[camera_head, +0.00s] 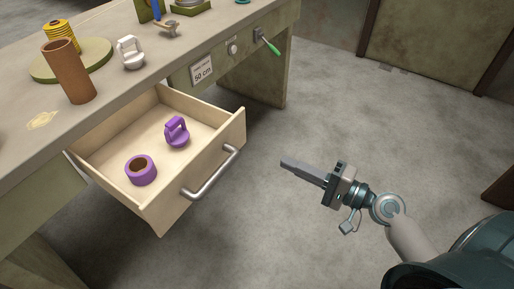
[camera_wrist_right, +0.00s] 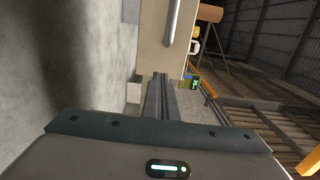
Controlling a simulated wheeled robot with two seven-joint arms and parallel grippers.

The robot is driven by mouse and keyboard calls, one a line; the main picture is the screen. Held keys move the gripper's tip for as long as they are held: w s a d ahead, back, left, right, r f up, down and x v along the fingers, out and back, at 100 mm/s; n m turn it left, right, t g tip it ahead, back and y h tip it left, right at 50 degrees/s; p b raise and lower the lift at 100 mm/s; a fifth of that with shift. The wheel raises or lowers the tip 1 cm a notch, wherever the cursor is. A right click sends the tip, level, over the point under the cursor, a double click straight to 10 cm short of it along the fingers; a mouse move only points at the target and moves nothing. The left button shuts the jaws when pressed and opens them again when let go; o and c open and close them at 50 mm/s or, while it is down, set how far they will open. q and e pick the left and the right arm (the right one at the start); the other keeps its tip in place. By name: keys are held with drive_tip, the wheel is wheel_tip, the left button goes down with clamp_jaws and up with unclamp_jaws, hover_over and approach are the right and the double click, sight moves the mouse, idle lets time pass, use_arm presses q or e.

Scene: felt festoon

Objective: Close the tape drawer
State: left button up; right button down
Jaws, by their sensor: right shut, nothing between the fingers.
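The tape drawer (camera_head: 199,180) is pulled out of the workbench, a pale wooden box with a metal bar handle (camera_head: 211,173) on its front. A purple tape roll (camera_head: 141,170) and a purple object with a handle (camera_head: 177,132) lie inside it. My right gripper (camera_head: 283,163) is shut and empty, to the right of the drawer front and apart from the handle. In the right wrist view its fingers (camera_wrist_right: 160,80) point toward the drawer front (camera_wrist_right: 153,45), with the handle (camera_wrist_right: 171,22) above them. My left gripper is not in view.
The workbench top (camera_head: 110,90) carries a brown cylinder (camera_head: 69,72), a white object with a handle (camera_head: 131,52) and a yellow spool (camera_head: 61,35). A green-handled tool (camera_head: 269,44) hangs at the bench's front edge. The concrete floor (camera_head: 350,110) right of the drawer is clear.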

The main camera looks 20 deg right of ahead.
sight(235, 139)
drive_tip(key=shift+w, duration=0.15)
